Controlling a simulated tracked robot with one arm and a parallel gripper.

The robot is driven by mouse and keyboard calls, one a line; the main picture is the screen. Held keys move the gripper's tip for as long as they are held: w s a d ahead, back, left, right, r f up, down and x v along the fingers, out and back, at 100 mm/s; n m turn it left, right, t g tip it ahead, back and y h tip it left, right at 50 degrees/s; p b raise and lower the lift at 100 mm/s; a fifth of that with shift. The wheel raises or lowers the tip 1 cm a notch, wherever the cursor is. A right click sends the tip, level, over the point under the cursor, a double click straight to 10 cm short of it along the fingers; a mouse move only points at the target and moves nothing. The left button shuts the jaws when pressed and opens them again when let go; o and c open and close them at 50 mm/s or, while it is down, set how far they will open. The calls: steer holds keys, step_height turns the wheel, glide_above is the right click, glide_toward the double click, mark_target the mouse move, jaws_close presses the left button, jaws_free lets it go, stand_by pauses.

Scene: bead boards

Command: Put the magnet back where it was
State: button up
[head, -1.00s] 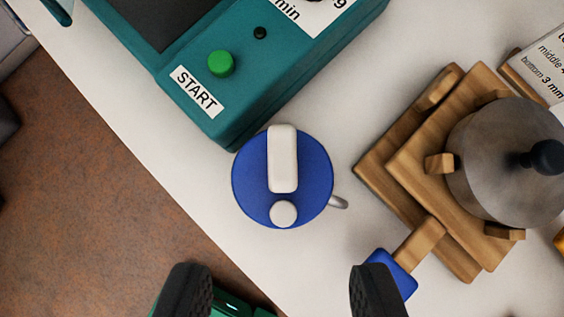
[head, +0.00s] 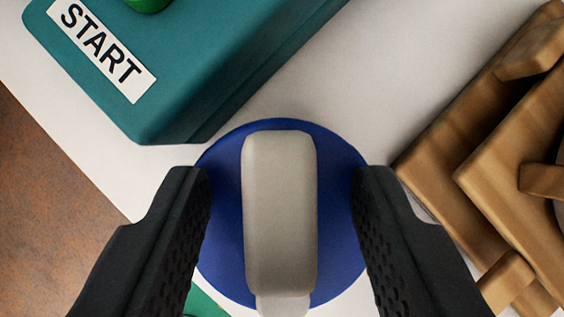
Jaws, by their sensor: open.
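A round blue object (head: 222,235) with a raised, pale grey bar handle (head: 280,210) stands upright on the white surface, at the middle of the head view. A smaller pale part (head: 283,304) shows at the bar's near end. My gripper (head: 281,178) is open, with one black finger on each side of the bar and a gap on both sides. The fingers overlap the blue disc's left and right edges in the picture; I cannot tell their height above it. I cannot tell for sure which thing is the magnet.
A teal box (head: 230,75) with a START label (head: 101,50) stands close behind the blue object, at upper left. Stacked wooden boards (head: 470,150) lie at the right. White surface (head: 345,90) is clear between them. A brown area (head: 40,200) lies beyond the surface's left edge.

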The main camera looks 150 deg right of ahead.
jaws_close()
steer(key=shift+r, duration=0.1)
